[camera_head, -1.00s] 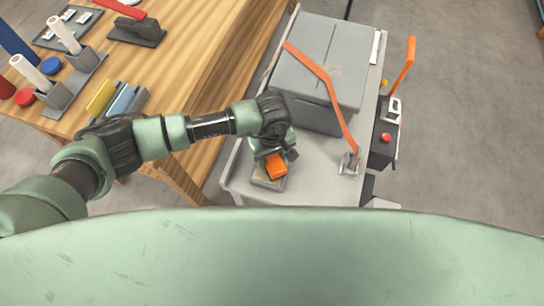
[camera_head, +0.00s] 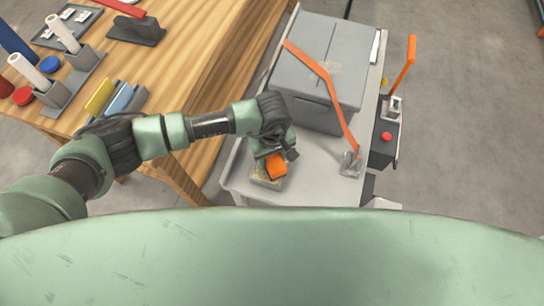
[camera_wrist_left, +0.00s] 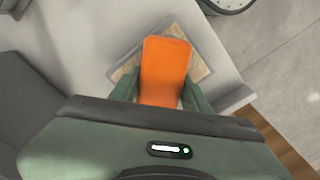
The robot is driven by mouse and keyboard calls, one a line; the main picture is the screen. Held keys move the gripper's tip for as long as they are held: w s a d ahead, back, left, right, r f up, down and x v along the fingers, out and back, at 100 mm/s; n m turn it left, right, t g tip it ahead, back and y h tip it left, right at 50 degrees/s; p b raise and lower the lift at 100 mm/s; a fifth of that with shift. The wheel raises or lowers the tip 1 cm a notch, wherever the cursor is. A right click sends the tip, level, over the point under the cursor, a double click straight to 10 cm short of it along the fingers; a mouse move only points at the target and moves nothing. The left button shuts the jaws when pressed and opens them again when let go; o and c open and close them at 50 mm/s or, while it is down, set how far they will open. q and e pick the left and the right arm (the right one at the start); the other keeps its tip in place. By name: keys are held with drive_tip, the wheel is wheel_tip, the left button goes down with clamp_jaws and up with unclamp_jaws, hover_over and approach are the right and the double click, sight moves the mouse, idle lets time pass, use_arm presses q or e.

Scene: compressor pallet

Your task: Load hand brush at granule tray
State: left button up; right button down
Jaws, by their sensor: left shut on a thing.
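An orange block-like thing, which I take for the hand brush (camera_head: 276,165), is between the fingers of my left gripper (camera_head: 272,161). The left wrist view shows its orange top (camera_wrist_left: 165,70) with a green finger on each side. My left gripper is shut on it. Directly below is a shallow tray with a grainy tan surface, the granule tray (camera_head: 268,184), on the grey cart top; its corners also show around the brush in the left wrist view (camera_wrist_left: 200,72). The brush covers the middle of the tray, and I cannot tell whether they touch. My right gripper is not in view.
A large grey box (camera_head: 318,70) with an orange strap stands on the cart (camera_head: 318,168) behind the tray. A control post with an orange lever (camera_head: 405,65) is at the cart's right. A wooden bench (camera_head: 190,65) with several items is at the left. The cart's front area is mostly clear.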

sight(272, 157)
use_arm(q)
drive_tip(key=shift+s+f, duration=0.2)
drive_tip(key=shift+f, duration=0.05)
idle(1.0)
drive_tip(key=shift+r, duration=0.1)
drive_tip(key=shift+w+r+p, duration=0.15)
drive_tip(key=shift+r+p, duration=0.2)
drive_tip(key=shift+r, duration=0.6)
drive_tip(key=shift+r+p, duration=1.25)
drive_tip(key=shift+r, duration=1.4)
